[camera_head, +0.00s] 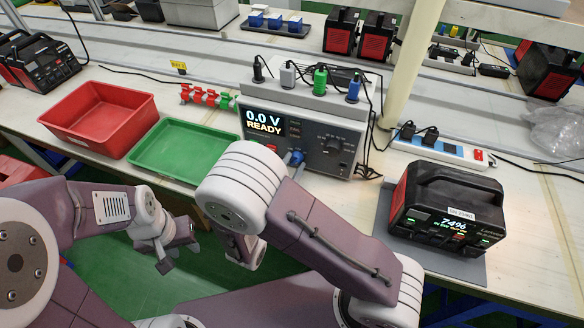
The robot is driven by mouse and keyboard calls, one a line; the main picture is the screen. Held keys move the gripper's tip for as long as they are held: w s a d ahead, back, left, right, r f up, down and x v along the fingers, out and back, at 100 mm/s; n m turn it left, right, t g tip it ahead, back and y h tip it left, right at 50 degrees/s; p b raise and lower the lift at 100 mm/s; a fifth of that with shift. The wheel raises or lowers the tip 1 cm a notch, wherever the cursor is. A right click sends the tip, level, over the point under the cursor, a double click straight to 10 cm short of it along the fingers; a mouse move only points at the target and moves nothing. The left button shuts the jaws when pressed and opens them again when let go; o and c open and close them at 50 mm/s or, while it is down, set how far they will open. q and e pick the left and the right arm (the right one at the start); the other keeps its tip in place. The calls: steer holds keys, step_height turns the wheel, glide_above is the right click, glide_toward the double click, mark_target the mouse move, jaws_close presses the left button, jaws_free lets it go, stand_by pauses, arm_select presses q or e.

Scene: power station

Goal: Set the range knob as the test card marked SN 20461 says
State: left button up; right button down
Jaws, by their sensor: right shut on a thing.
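The grey tester (310,135) stands at the middle of the bench, its screen reading 0.0 V READY. A dark round dial (335,145) is on the right of its front panel; its pointer and markings are too small to read. No test card marked SN 20461 can be made out. My left gripper (176,257) is open and empty, in front of the bench below the green tray. My right arm's elbow rises in front of the tester's lower left; its gripper is hidden. Red (271,148) and blue (297,158) fittings show low on the panel.
Red (115,149) and green (150,169) trays lie left of the tester. A black-and-red power unit reading 74% (448,205) stands on a grey mat at right; its white label is illegible. Cables and plugs top the tester. A pale post (408,65) stands behind.

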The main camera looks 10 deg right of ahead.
arm_select(q)
steer(key=shift+f, duration=0.25)
arm_select(e)
steer(key=shift+m, duration=0.5)
steer(key=c, duration=1.1)
jaws_free()
arm_select(q)
steer(key=shift+w, duration=0.1)
arm_select(e)
steer(key=shift+w+f, duration=0.1)
